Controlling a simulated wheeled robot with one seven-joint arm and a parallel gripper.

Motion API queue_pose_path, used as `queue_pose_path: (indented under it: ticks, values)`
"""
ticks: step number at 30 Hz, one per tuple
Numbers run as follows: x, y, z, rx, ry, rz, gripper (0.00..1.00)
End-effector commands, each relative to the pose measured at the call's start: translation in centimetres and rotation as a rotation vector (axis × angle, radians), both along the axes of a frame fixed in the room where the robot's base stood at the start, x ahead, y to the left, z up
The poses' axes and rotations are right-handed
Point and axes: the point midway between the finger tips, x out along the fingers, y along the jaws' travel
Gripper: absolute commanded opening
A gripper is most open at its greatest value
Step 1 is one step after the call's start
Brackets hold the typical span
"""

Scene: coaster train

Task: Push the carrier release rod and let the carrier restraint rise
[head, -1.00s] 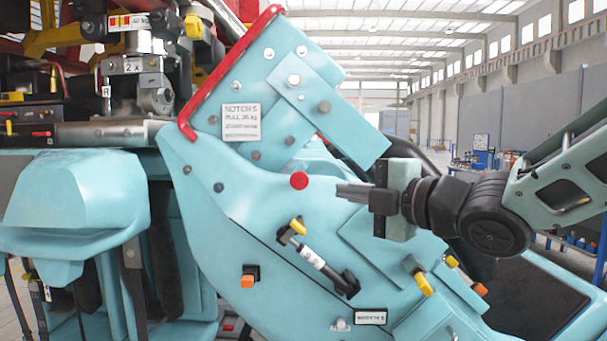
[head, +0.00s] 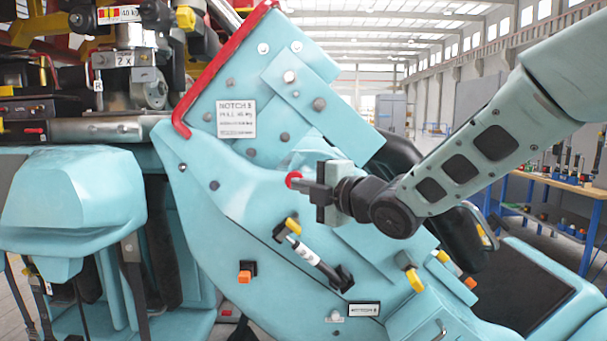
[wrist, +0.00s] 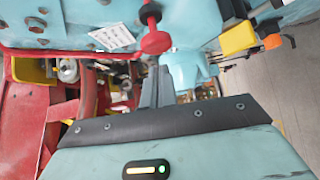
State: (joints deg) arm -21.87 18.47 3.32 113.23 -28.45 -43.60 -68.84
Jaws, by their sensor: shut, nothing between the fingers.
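A red round knob (head: 293,180) sits on the teal side panel, most likely the end of the carrier release rod. In the wrist view the red knob (wrist: 156,43) stands out from the panel on a short dark red rod (wrist: 150,14). My gripper (head: 303,186) is shut and empty, its fingertips right at the knob. In the wrist view my gripper (wrist: 157,68) points at the knob's near face; I cannot tell whether they touch. The teal padded piece (head: 72,205) at the left may be the carrier restraint; it looks lowered over the seat.
A yellow-ended handle (head: 312,255), an orange button (head: 245,274) and a yellow lever (head: 414,278) project from the panel below my gripper. A white label plate (head: 236,118) is above left. A workbench (head: 560,188) stands at the right, with open floor before it.

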Motion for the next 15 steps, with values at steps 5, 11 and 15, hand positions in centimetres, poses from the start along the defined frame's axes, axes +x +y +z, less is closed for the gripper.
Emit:
queue_pose_path:
  ticks: [5, 11, 15]
  values:
    - [1.6, -0.1, 0.1, 0.0, 0.001, -0.001, 0.0]
    - [2.0, -0.1, -0.1, 0.001, 0.001, 0.0, 0.0]
    - [2.0, -0.1, -0.1, 0.001, 0.001, 0.0, 0.0]
